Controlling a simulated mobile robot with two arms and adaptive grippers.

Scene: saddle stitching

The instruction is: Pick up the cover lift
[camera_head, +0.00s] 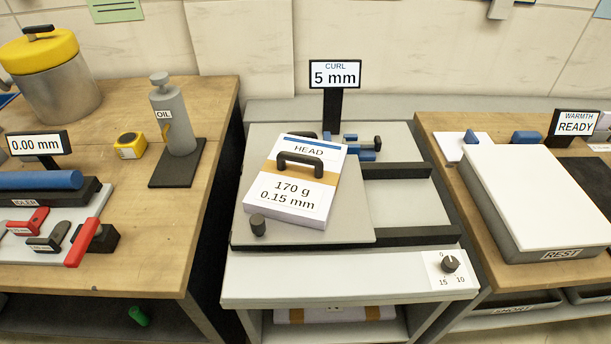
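A white paper stack (293,196), which I take to be the cover lift, lies tilted on the grey plate of the middle station. It is marked HEAD, 170 g and 0.15 mm, with a blue stripe at its far edge. A tan band (322,176) crosses it, and a black arched handle (300,162) stands on top. A black knob (258,225) is at its near left corner. Neither of my grippers is in view, and nothing holds the stack.
A sign (335,74) reading CURL 5 mm stands behind the stack. Blue and black parts (368,150) lie at its far right. An oil can (174,120) stands on the left bench. A white-topped REST block (535,190) is on the right bench. Another banded stack (335,315) lies on the shelf below.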

